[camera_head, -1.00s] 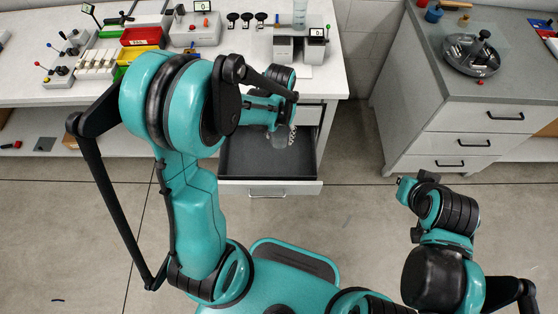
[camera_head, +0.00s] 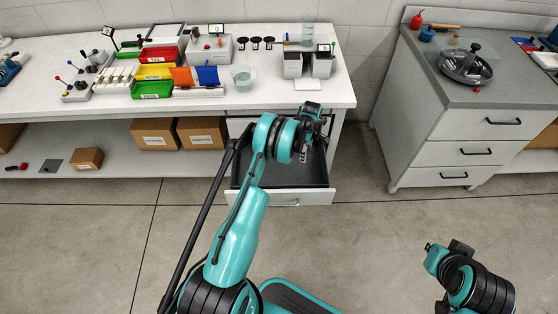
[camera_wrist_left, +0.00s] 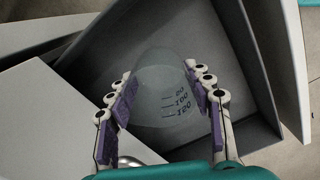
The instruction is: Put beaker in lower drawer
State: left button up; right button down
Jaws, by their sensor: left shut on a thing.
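My left gripper (camera_wrist_left: 162,98) is shut on a clear beaker (camera_wrist_left: 160,88) with dark volume marks, held between its purple pads in the left wrist view. In the head view the same gripper (camera_head: 303,155) hangs over the right part of the open lower drawer (camera_head: 255,173); the held beaker cannot be made out there. The drawer is dark inside, looks empty, and also shows beneath the beaker in the wrist view (camera_wrist_left: 205,40). I cannot tell whether the beaker touches its floor. My right gripper (camera_head: 432,250) is over the floor at lower right, fingers unclear.
Another clear beaker (camera_head: 243,77) stands on the white workbench (camera_head: 215,104) above the drawer. Colored bins (camera_head: 155,72) and devices (camera_head: 310,64) stand on the bench. A grey cabinet (camera_head: 445,125) with shut drawers is to the right. Floor between is clear.

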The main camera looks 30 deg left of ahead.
pick_arm(q)
jog(key=s+a+f+b, duration=0.1)
jog(key=a+f, duration=0.1)
jog(key=a, duration=0.1)
jog(key=s+a+f+b, duration=0.1)
jog(key=s+a+f, duration=0.1)
jog(key=a+f, duration=0.1)
jog(key=s+a+f+b, duration=0.2)
jog(key=a, duration=0.2)
jog(key=shift+a+f, duration=0.15)
jog(key=shift+f, duration=0.05)
notch_tip(320, 180, down, 4)
jog(key=shift+s+a+f+b, duration=0.1)
jog(key=shift+f+b, duration=0.05)
jog(key=shift+b, duration=0.95)
jog(key=o, duration=1.1)
jog(key=shift+c, duration=0.2)
